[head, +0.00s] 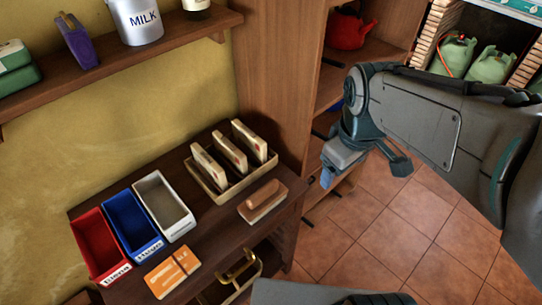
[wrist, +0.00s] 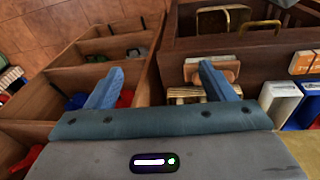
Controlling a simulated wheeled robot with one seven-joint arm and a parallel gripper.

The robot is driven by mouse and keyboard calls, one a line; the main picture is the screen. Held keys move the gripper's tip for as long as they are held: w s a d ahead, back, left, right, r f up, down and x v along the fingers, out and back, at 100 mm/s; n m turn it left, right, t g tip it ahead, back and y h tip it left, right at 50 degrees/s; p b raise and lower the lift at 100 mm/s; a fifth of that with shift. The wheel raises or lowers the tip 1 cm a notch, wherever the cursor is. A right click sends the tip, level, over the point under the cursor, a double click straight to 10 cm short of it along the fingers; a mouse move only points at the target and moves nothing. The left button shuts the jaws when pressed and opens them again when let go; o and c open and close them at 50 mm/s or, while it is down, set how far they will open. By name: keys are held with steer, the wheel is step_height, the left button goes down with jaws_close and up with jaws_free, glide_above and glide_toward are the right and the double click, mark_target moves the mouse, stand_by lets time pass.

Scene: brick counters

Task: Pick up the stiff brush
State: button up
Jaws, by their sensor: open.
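The stiff brush (head: 264,200), a wooden block with a raised handle and pale underside, lies on the dark wooden counter (head: 222,232), in front of a tray of upright packets. In the wrist view the brush (wrist: 222,68) shows beyond the right fingertip, which covers part of it. My gripper (head: 327,177) is right of the counter, over the open shelving and apart from the brush. In the wrist view its two blue fingers (wrist: 160,75) stand wide apart with nothing between them.
A red bin (head: 97,243), a blue bin (head: 128,222) and a white bin (head: 163,206) stand left of the brush. The packet tray (head: 213,192) is just behind it. An orange-and-white box (head: 172,271) lies at the front. A tall wooden cabinet (head: 280,75) rises beside the counter.

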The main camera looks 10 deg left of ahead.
steer(key=w+a+f+n+g+b, duration=0.1)
steer(key=w+a+f+n+b, duration=0.15)
steer(key=a+n, duration=0.7)
steer(key=n+g, duration=0.1)
steer(key=n, duration=0.9)
glide_above(263, 190)
step_height(263, 190, down, 3)
steer(key=shift+m, duration=0.25)
steer(key=f, duration=0.2)
steer(key=f+b, duration=0.1)
steer(key=f, duration=0.5)
steer(key=shift+w+a, duration=0.2)
steer(key=shift+a, duration=0.2)
steer(key=shift+s+d+f+b, duration=0.1)
steer(key=shift+d+f+b, duration=0.1)
steer(key=shift+f, duration=1.15)
steer(key=shift+s+d+f+b, duration=0.1)
steer(key=shift+d+f+b, duration=0.05)
steer(key=shift+f, duration=1.2)
steer(key=c, duration=1.2)
steer(key=shift+r, duration=0.15)
